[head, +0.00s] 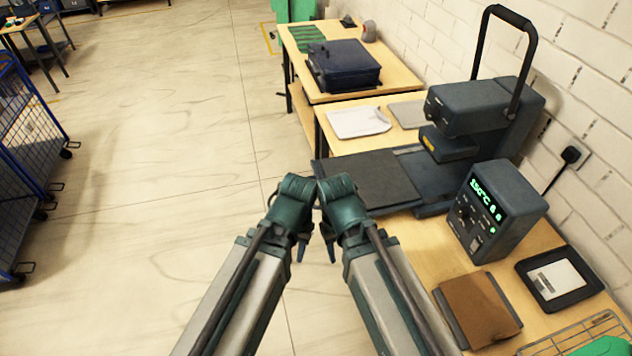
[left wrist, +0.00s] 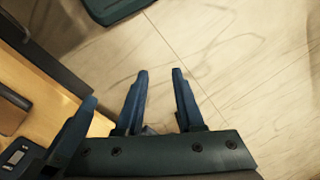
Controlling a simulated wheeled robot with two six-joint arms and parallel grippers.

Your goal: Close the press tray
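The heat press (head: 485,110) stands on the wooden table against the brick wall, its black handle raised. Its flat dark press tray (head: 372,178) is slid out to the left, clear of the press head, and reaches the table's left edge. My left gripper (head: 302,252) and right gripper (head: 330,250) are side by side just in front of the tray's near left corner, apparently touching nothing. In the left wrist view my left gripper (left wrist: 160,75) has its two fingers apart with only floor between them. The right gripper's fingers are mostly hidden by its wrist.
A control box (head: 495,212) with a green display stands right of the tray. A white sheet (head: 358,123) lies behind the tray.

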